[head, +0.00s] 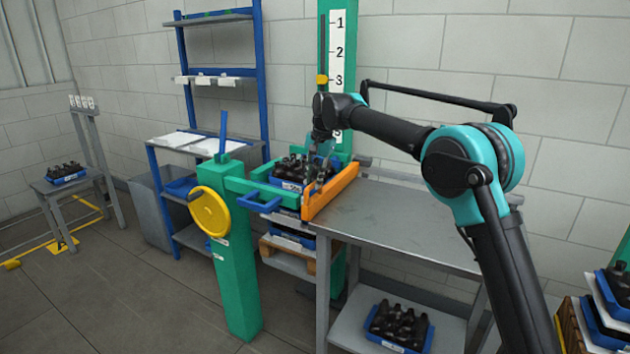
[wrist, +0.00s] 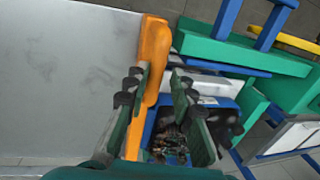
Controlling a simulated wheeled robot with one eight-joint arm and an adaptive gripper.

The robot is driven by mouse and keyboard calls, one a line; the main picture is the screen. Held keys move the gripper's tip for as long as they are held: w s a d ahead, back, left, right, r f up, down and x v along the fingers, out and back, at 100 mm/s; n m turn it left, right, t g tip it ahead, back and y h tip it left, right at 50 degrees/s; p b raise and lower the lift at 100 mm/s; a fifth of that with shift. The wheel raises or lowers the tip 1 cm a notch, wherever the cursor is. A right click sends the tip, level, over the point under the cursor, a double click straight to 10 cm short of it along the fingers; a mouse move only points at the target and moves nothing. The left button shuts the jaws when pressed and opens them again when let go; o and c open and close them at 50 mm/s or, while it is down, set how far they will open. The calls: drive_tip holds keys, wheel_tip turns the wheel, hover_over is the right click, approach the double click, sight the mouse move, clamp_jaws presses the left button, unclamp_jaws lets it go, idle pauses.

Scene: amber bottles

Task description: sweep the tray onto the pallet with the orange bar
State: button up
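The orange bar (head: 332,191) lies along the left edge of the grey metal table, and it also shows in the wrist view (wrist: 153,48). A blue tray (head: 286,184) with dark bottles sits just left of the bar, between the green arms of the station; it also shows in the wrist view (wrist: 222,103). My gripper (head: 318,172) is over the bar and tray. In the wrist view its fingers (wrist: 160,95) are apart, with the bar beside the left finger and the tray below. I cannot tell whether they touch the bar. The wooden pallet (head: 271,250) is lower, beneath stacked trays, partly hidden.
The grey table (head: 395,225) is bare right of the bar. The green post (head: 233,280) with a yellow wheel (head: 209,211) stands at the left. Another bottle tray (head: 391,346) is on the lower shelf. A blue rack (head: 262,75) stands behind.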

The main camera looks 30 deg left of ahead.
drive_tip(key=o, duration=0.3)
drive_tip(key=v, duration=1.1)
drive_tip(key=shift+r, duration=0.4)
drive_tip(key=shift+s, duration=0.1)
